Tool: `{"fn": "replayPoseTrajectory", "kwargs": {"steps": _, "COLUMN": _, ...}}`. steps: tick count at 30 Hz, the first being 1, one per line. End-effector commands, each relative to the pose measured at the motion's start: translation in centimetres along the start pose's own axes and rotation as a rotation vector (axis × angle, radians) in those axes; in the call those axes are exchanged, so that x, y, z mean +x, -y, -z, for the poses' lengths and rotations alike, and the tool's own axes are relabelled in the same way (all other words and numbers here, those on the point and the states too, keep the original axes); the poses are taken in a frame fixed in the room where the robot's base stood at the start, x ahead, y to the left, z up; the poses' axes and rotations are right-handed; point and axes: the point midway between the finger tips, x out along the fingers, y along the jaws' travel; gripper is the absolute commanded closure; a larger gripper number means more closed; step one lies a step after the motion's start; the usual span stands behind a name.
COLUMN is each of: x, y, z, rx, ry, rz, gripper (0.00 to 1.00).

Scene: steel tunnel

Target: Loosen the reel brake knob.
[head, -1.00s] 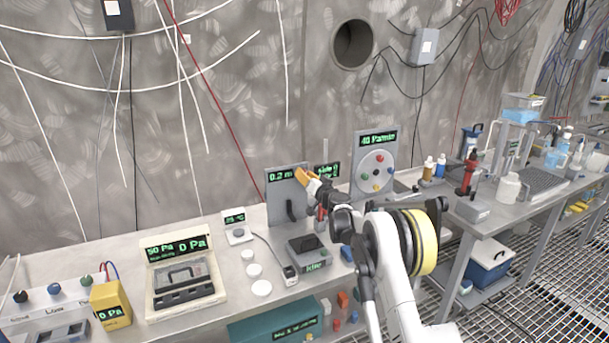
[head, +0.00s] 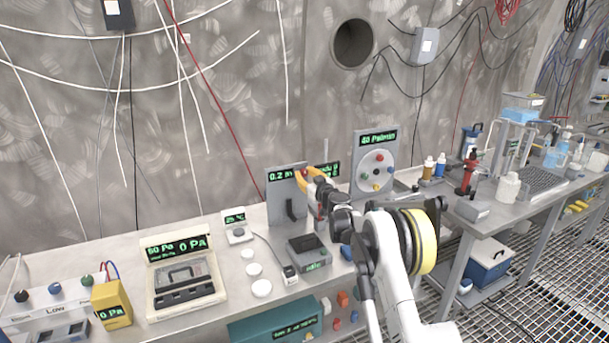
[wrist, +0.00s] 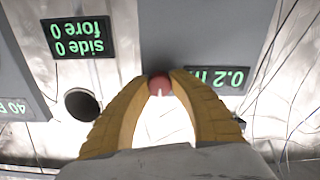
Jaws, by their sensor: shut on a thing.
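In the wrist view a round red knob (wrist: 159,84) with a small pale mark sits between the two tan fingertips of my gripper (wrist: 160,78). The fingers are shut on it, one on each side. In the head view my gripper (head: 303,178) is in front of the upright grey panel (head: 283,207) with the green "0.2" display. The knob is hard to make out there behind the fingers. The panel has a dark handle (head: 291,210) low on its face.
A dark "side 0 / fore 0" display (wrist: 77,38) is beside the panel. A dial board (head: 376,172) reading 40 P/min stands to the right. A small grey box (head: 309,251) and several white discs lie on the bench in front. A case with a gauge (head: 183,275) stands left.

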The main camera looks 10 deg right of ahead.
Motion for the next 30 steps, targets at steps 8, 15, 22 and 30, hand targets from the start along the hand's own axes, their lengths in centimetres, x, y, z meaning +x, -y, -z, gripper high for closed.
{"fn": "replayPoseTrajectory", "kwargs": {"steps": 8, "x": 0.01, "y": 0.0, "z": 0.0, "rx": -0.023, "ry": 0.0, "rz": 0.0, "gripper": 1.0}}
{"fn": "replayPoseTrajectory", "kwargs": {"steps": 15, "x": 0.0, "y": 0.0, "z": 0.0, "rx": -0.023, "ry": 0.0, "rz": 0.0, "gripper": 1.0}}
{"fn": "replayPoseTrajectory", "kwargs": {"steps": 22, "x": 0.0, "y": 0.0, "z": 0.0, "rx": -0.023, "ry": 0.0, "rz": 0.0, "gripper": 0.5}}
{"fn": "replayPoseTrajectory", "kwargs": {"steps": 30, "x": -0.57, "y": -0.05, "z": 0.02, "rx": -0.022, "ry": 0.0, "rz": 0.0, "gripper": 0.5}}
